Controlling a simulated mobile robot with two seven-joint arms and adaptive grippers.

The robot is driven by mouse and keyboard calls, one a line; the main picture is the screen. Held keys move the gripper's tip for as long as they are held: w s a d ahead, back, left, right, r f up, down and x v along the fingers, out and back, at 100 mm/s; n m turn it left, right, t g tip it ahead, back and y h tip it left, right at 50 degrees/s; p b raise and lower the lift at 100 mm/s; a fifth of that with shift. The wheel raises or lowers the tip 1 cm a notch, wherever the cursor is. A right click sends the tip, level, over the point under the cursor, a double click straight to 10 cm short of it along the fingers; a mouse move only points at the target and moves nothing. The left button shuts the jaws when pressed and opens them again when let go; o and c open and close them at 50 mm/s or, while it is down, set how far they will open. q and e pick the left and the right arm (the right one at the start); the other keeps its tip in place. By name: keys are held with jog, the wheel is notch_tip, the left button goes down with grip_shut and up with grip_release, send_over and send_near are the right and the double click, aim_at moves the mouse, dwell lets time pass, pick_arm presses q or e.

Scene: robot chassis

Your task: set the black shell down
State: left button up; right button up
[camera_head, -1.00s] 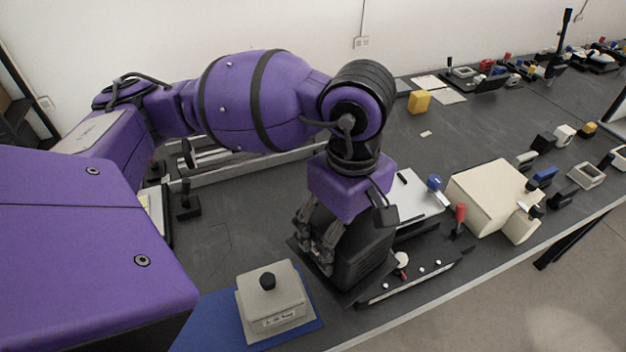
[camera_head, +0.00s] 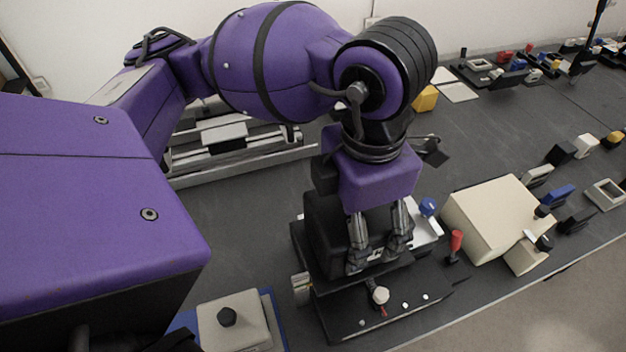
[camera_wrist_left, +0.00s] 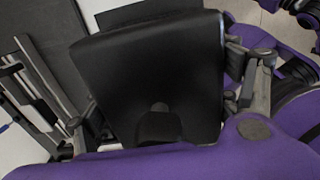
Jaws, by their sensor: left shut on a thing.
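The black shell (camera_head: 322,232) is a dark box-like piece with a flared lower edge. My left gripper (camera_head: 378,258) is shut on it, pointing down over the black base plate (camera_head: 350,318) near the table's front edge. Whether the shell touches the plate or hangs just above it I cannot tell. In the left wrist view the shell (camera_wrist_left: 150,70) fills the middle, with a finger of the left gripper (camera_wrist_left: 165,120) on each side and a dark knob between them. My right gripper is not in view.
A grey block with a black knob (camera_head: 235,325) sits on a blue mat at the front left. A cream box (camera_head: 500,220) and a red-handled lever (camera_head: 455,243) stand right of the plate. A metal rail fixture (camera_head: 235,145) lies behind. Table between is clear.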

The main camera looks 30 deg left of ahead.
pick_arm(q)
jog(key=w+f, duration=0.1)
jog(key=w, duration=0.1)
jog(key=w+f, duration=0.1)
jog(key=w, duration=0.2)
jog(key=w+f, duration=0.1)
jog(key=w, duration=0.1)
jog(key=shift+w+a+f, duration=0.25)
jog(key=shift+a+f, duration=0.1)
jog(key=shift+f, duration=0.05)
jog(key=w+f, duration=0.1)
jog(key=f, duration=0.2)
jog(key=w+f, duration=0.3)
jog(key=f, duration=0.2)
jog(key=shift+w+a+f, duration=0.15)
jog(key=shift+w+f, duration=0.15)
jog(key=shift+w, duration=0.05)
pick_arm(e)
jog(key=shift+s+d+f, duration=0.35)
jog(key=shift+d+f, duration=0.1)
pick_arm(q)
jog(key=shift+f, duration=0.2)
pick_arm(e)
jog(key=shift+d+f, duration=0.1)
pick_arm(q)
jog(key=o, duration=1.9)
jog(key=shift+o, duration=0.9)
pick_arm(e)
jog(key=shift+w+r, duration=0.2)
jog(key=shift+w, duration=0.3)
